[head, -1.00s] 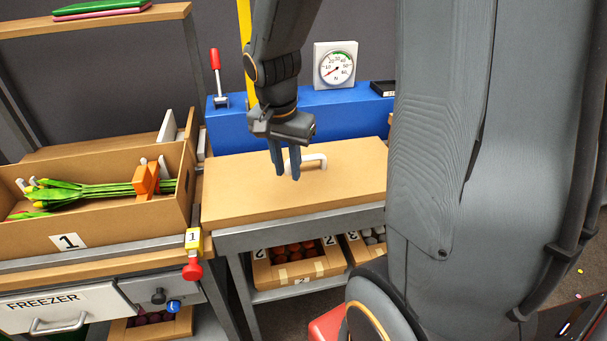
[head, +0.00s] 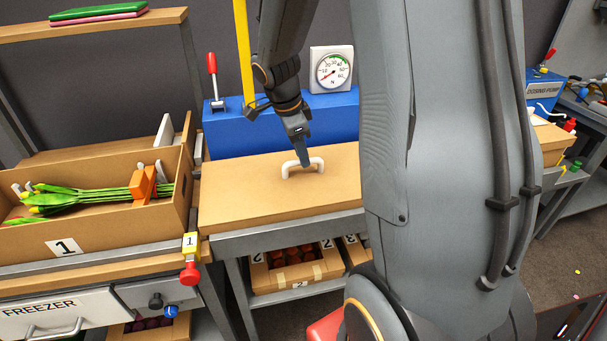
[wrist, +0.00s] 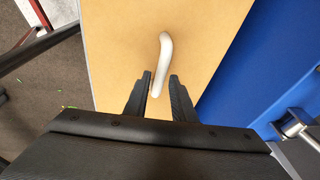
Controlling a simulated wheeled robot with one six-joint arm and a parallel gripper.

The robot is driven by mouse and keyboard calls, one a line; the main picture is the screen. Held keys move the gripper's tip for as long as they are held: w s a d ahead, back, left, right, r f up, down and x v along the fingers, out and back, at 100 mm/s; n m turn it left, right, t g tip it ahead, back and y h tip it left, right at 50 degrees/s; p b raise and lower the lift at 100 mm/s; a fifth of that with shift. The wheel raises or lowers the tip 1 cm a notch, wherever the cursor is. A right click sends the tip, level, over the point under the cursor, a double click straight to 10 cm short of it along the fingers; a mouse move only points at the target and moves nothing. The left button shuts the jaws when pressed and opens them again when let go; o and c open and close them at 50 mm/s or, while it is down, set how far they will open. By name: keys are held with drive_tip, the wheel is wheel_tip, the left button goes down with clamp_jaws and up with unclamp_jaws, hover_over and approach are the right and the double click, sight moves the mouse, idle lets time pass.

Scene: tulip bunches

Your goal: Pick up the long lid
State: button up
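The long lid (head: 240,210) is a flat brown cardboard panel lying on a grey stand in the middle of the head view. It carries a white arched handle (head: 287,172) and also fills the middle of the wrist view (wrist: 115,45). My gripper (head: 303,160) points down at the handle. In the wrist view my gripper (wrist: 160,85) is open, with its two dark fingers apart on either side of the near end of the handle (wrist: 165,50). Whether a finger touches the handle I cannot tell. My arm hides the lid's right end in the head view.
A blue housing (head: 230,130) with a red-handled lever (head: 212,75) and a dial gauge (head: 332,70) stands behind the lid. A cardboard box (head: 110,225) marked 1, holding tulips (head: 90,195), is on the left. Smaller boxes (head: 300,275) sit on the shelf below.

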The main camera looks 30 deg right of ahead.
sight(303, 172)
drive_tip(key=shift+p+x, duration=0.6)
drive_tip(key=shift+x, duration=1.4)
drive_tip(key=shift+a, duration=0.15)
drive_tip(key=shift+c, duration=0.3)
clamp_jaws()
